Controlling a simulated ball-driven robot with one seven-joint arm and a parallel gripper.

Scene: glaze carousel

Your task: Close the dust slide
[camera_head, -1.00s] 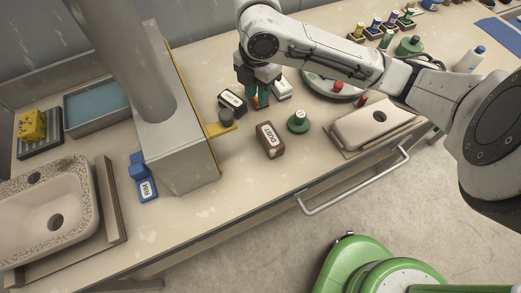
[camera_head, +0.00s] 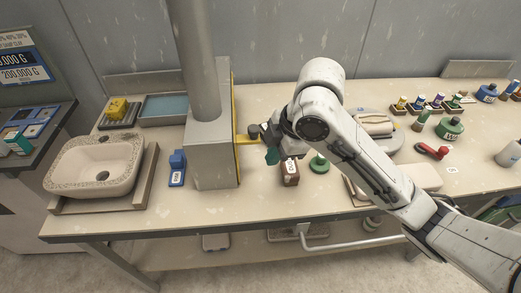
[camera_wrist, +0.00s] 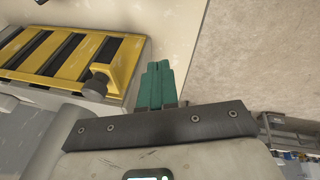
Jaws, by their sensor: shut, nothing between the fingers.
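The yellow dust slide (camera_head: 246,140) sticks out from the right side of the grey housing (camera_head: 209,150), with a dark grey knob (camera_head: 253,130) on its outer end. In the wrist view the slide is a yellow frame (camera_wrist: 126,62) with dark slots, and its knob (camera_wrist: 97,86) stands up near its lower right edge. My gripper (camera_head: 272,157) has its teal fingers shut and empty, just right of the knob. In the wrist view the fingertips (camera_wrist: 158,68) appear beside the knob, with a gap between them.
A brown labelled block (camera_head: 290,174) and a green weight-shaped piece (camera_head: 319,164) stand just right of my gripper. A blue labelled item (camera_head: 177,168) and a speckled basin (camera_head: 95,165) are left of the housing. The front bench strip below the housing is clear.

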